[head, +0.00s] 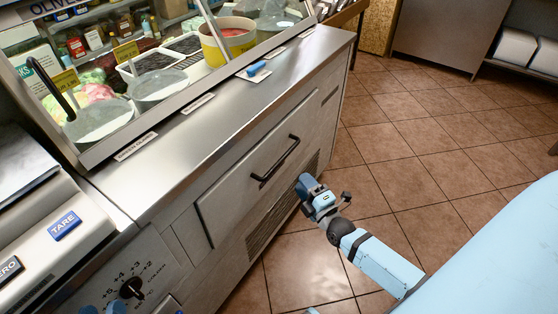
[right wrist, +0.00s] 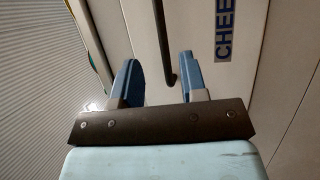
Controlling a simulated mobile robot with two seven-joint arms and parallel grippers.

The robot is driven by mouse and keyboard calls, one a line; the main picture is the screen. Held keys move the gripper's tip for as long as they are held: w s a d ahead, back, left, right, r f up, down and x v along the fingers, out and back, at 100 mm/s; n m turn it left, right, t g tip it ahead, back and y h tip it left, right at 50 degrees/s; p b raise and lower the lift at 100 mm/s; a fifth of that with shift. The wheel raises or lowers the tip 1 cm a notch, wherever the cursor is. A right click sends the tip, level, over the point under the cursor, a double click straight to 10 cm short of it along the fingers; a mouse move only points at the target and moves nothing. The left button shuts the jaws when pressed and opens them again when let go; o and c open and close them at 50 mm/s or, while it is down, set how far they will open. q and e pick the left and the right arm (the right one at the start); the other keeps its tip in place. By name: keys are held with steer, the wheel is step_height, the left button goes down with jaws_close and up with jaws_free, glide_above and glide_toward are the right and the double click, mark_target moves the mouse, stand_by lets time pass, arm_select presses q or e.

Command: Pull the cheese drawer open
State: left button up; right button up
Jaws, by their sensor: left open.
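The cheese drawer (head: 240,195) is a pale panel in the counter front, and it looks closed. Its black bar handle (head: 276,160) runs across the upper part. In the head view my right gripper (head: 322,190) is beside the drawer, right of the handle.
A steel counter top (head: 200,135) runs above the drawer, with a small blue object (head: 257,68) on it. A glass case with tubs (head: 228,38) stands behind. A scale with a TARE key (head: 65,226) is at left. The tiled floor (head: 420,150) is clear.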

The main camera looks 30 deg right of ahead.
mark_target(283, 156)
steer(key=w, duration=0.3)
steer(key=w+r+b, duration=0.1)
steer(key=w, duration=0.3)
steer(key=w+b, duration=0.1)
steer(key=w, duration=0.2)
steer(key=shift+w+r, duration=0.3)
steer(key=shift+r, duration=0.05)
arm_select(q)
steer(key=r, duration=0.1)
steer(key=d+r+t+h, duration=0.1)
steer(key=r, duration=0.1)
steer(key=r+t+h, duration=0.1)
steer(key=shift+s+d+r, duration=0.1)
steer(key=shift+d+r, duration=0.2)
steer(key=shift+r, duration=0.1)
arm_select(e)
steer(key=shift+w, duration=0.1)
jaws_close()
